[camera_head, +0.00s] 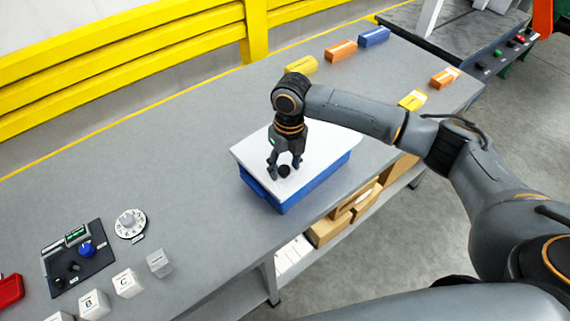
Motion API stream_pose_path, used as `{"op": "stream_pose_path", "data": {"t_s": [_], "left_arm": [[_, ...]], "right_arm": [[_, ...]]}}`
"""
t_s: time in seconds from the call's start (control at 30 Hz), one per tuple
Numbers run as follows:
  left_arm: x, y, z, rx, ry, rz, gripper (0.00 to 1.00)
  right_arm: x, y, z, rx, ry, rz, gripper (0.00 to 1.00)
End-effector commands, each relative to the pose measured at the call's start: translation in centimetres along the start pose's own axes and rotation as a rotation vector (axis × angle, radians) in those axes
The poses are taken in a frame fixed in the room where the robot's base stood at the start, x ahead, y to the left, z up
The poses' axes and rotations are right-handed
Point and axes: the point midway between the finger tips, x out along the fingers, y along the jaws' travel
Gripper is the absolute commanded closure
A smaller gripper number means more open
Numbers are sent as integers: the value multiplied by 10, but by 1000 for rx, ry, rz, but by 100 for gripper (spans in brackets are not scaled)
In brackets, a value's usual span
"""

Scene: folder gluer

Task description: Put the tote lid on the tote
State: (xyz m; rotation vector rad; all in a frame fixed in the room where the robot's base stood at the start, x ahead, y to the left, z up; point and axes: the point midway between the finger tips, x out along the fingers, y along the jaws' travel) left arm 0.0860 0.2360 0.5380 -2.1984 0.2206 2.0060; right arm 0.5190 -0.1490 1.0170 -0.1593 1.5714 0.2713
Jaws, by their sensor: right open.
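The blue tote (316,184) stands on the grey workbench, near its front edge. The white tote lid (325,150) lies over the top of the tote and covers its opening. I cannot tell whether it is fully seated all round. A dark round knob (284,171) sits on the lid. My right gripper (284,168) points down at the lid with its fingers open, one on each side of the knob. It hides part of the lid behind it. My left gripper is not in view.
The workbench (190,180) is clear around the tote. Yellow, orange and blue boxes (340,50) stand along its far side. A black control panel (76,262), a dial (130,223) and lettered cubes (94,304) are at the lower left. Cardboard boxes (328,230) lie on the shelf below.

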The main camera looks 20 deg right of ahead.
Motion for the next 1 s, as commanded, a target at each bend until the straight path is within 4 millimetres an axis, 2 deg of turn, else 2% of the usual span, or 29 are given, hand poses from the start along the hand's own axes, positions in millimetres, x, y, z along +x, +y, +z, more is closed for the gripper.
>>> {"op": "stream_pose_path", "data": {"t_s": [0.1,0.17,0.4,0.6,0.8,1.0], "left_arm": [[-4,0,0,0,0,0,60],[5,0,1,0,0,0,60],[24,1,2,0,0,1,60],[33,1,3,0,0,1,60],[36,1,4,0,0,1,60],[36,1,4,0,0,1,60]], "right_arm": [[-14,1,1,-1,-4,-1,47],[-21,0,2,0,-6,0,47],[-74,0,2,0,-6,0,47],[-112,1,1,0,-4,1,47],[-129,1,1,1,-1,1,47],[-131,1,0,1,0,1,47]]}}
